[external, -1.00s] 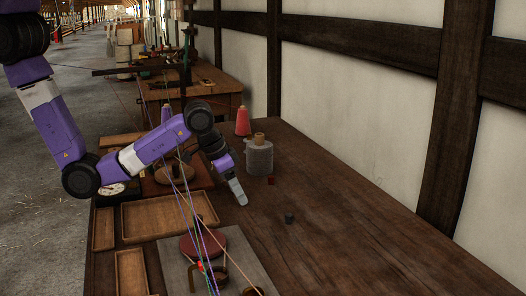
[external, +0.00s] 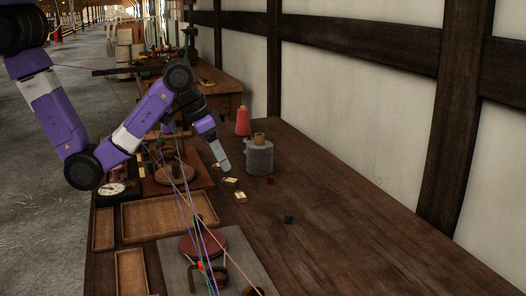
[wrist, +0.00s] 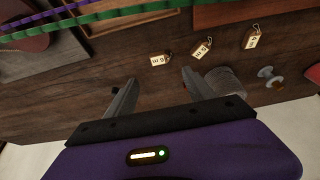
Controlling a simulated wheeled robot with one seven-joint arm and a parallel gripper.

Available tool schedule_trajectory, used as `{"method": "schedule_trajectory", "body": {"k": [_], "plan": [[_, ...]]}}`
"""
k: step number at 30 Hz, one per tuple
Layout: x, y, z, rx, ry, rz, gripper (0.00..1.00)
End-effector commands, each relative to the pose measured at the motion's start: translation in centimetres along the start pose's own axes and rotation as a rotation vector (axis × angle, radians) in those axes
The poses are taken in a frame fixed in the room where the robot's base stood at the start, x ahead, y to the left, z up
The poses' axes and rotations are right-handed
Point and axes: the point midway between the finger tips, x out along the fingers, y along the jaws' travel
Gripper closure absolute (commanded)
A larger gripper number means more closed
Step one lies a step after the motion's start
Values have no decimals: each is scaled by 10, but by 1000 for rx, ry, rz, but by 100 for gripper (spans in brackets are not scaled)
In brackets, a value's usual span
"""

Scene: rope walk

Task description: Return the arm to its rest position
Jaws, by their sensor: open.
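My gripper (external: 224,164) is above the wooden bench (external: 340,235), pointing down and slightly right, left of the grey cylinder (external: 259,161). In the wrist view my gripper (wrist: 158,88) has its two fingers spread apart with nothing between them. Three small pale tags lie flat on the bench near the fingers, with the nearest tag (wrist: 160,60) just beyond the fingertips. My arm is bent at the elbow over the left side of the bench.
Taut coloured strands (external: 197,222) run across the bench left of my gripper. Wooden trays (external: 130,230) line the left edge. A red cone (external: 242,122) stands behind the grey cylinder.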

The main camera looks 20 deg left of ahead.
Motion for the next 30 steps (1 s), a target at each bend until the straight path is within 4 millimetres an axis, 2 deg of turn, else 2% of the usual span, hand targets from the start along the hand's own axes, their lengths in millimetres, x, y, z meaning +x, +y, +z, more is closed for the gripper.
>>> {"method": "schedule_trajectory", "body": {"k": [22, 26, 30], "plan": [[-3, 0, -3, 3, 15, 2, 38], [-6, 5, -31, 13, 132, 20, 38], [-24, 14, -81, 40, 389, 57, 38]]}}
